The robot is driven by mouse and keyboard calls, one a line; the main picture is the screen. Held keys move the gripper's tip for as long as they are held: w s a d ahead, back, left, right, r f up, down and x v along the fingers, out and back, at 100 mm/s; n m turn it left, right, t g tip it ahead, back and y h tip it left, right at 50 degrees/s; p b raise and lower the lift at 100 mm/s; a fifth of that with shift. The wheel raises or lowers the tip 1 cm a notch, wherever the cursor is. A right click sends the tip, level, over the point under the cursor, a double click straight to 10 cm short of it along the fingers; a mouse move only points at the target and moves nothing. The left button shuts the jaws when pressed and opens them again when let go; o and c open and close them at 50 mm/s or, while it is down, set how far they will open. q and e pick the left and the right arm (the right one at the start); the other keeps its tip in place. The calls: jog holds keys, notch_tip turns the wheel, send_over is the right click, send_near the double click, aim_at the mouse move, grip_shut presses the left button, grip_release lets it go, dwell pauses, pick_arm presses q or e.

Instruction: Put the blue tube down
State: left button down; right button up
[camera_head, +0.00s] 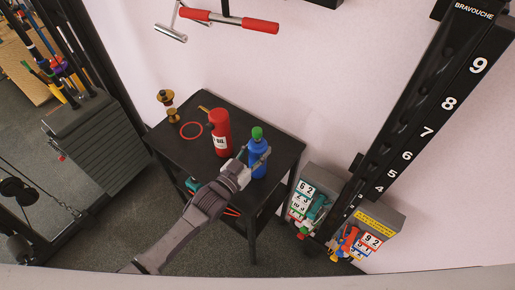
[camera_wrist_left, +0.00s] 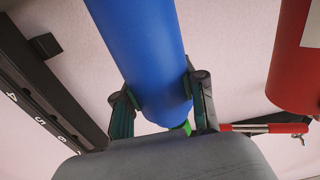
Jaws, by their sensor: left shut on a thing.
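The blue tube (camera_head: 257,160) has a green cap and is upright over the right part of the black table (camera_head: 186,154). I cannot tell whether its base touches the tabletop. My left gripper (camera_head: 250,164) is shut on it, reaching in from the lower left. In the left wrist view, the tube (camera_wrist_left: 142,50) fills the middle, with a finger of my left gripper (camera_wrist_left: 160,100) against each side. A little green shows at its lower end there. My right gripper is not in view.
A red bottle (camera_head: 220,133) stands close left of the tube. A red ring (camera_head: 191,130) and a brass-coloured object (camera_head: 167,106) are farther left on the table. Number-card boxes (camera_head: 310,197) and a black numbered column (camera_head: 425,105) stand to the right.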

pick_arm(q)
jog(key=c, duration=0.8)
grip_release()
jog(key=shift+f, duration=0.15)
jog(key=shift+o, duration=0.7)
jog(key=shift+s+r, duration=0.1)
jog(key=shift+r, duration=0.15)
jog(key=b+v, duration=0.2)
jog(key=v, duration=1)
jog(key=shift+f, duration=0.1)
